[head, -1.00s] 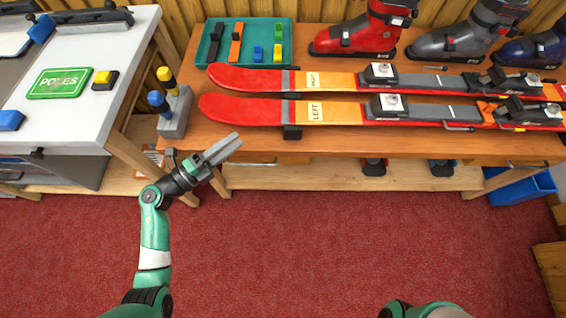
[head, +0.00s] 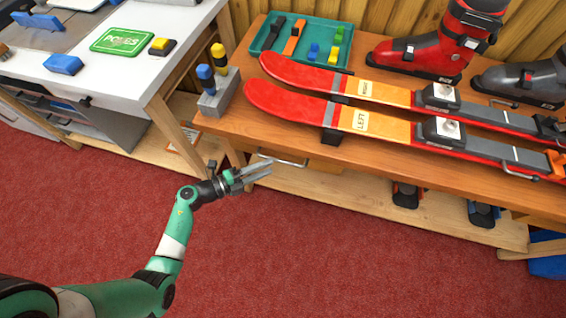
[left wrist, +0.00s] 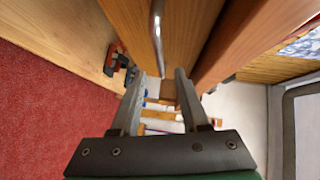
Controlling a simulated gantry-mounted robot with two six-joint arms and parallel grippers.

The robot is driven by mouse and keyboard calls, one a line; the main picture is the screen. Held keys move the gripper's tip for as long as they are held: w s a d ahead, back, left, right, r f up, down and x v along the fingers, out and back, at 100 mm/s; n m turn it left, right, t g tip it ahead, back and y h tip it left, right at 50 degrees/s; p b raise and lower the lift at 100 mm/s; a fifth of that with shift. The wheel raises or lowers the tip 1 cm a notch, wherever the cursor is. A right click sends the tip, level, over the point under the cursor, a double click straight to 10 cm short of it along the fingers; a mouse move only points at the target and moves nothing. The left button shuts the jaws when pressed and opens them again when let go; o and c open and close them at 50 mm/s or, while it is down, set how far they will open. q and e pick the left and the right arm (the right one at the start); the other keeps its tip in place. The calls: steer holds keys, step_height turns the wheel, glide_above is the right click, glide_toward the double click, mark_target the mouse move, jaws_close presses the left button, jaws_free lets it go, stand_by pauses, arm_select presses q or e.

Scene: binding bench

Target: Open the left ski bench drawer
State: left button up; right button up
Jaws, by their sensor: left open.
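The ski bench (head: 400,160) has a left drawer under its top, and the wooden drawer front (head: 325,165) shows only in part. Its metal bar handle (head: 283,161) sits just below the bench edge. The drawer looks shut. My left gripper (head: 262,171) is open and empty, in front of the handle's left end. In the left wrist view, the handle (left wrist: 157,28) runs down from the top edge toward the gap between the open fingers (left wrist: 160,82). It is ahead of the fingertips and not gripped. My right gripper is out of view.
Two red and orange skis (head: 365,121) lie on the bench top, with a green tray (head: 270,35) and ski boots (head: 445,55) behind. A grey block with bottles (head: 215,98) stands at the left end. Red carpet (head: 330,260) in front is clear.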

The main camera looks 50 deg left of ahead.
mark_target(283, 161)
arm_select(q)
steer(key=b+x, duration=0.2)
steer(key=x, duration=0.4)
steer(key=shift+w+d+f, duration=0.1)
steer(key=shift+w, duration=0.3)
steer(key=shift+c, duration=0.2)
jaws_close()
stand_by(0.7)
